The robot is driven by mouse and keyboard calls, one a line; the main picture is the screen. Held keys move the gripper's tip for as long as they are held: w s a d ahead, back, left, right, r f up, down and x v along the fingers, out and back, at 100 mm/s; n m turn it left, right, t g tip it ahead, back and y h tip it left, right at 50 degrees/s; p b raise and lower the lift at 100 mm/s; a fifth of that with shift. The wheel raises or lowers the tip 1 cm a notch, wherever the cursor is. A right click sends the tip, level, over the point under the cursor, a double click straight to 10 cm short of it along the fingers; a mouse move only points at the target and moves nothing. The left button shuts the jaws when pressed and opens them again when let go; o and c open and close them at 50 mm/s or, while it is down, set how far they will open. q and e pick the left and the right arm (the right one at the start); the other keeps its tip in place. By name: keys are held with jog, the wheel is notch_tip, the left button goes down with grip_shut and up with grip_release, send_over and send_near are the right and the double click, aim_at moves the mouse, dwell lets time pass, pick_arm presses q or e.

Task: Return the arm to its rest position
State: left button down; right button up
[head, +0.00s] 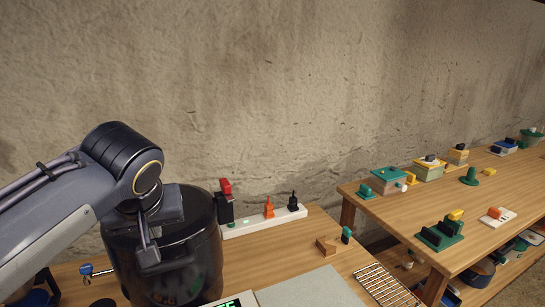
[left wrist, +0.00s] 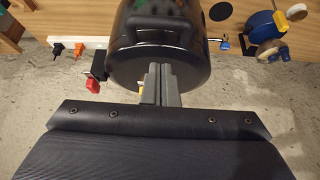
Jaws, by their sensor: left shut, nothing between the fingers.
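My left arm comes in from the left in the head view, and my left gripper (head: 150,257) points down in front of a large dark, glossy pot (head: 192,262). In the left wrist view the two grey fingers of the gripper (left wrist: 160,72) are together, with nothing between them. The pot (left wrist: 188,55) is just beyond the fingertips there; I cannot tell whether they touch it. My right gripper is in neither view.
A white power strip (head: 265,224) with red, orange and black plugs lies right of the pot. A wire rack (head: 385,287) sits at the wooden table's front right. A second table (head: 475,230) holds several colored blocks. The wall above is bare.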

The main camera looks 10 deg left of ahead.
pick_arm(q)
jog(key=s+d+f+m+h, duration=0.2)
jog(key=s+f+h, duration=0.1)
jog(key=s+f, duration=0.5)
jog(key=s+d+f+m+h, duration=0.2)
jog(key=s+d+f+h, duration=0.1)
jog(key=s+f, duration=0.5)
notch_tip(320, 180, down, 4)
jog(key=shift+d+r+h, duration=0.15)
jog(key=shift+d+h, duration=0.1)
jog(key=shift+h, duration=0.25)
jog(key=shift+s, duration=0.15)
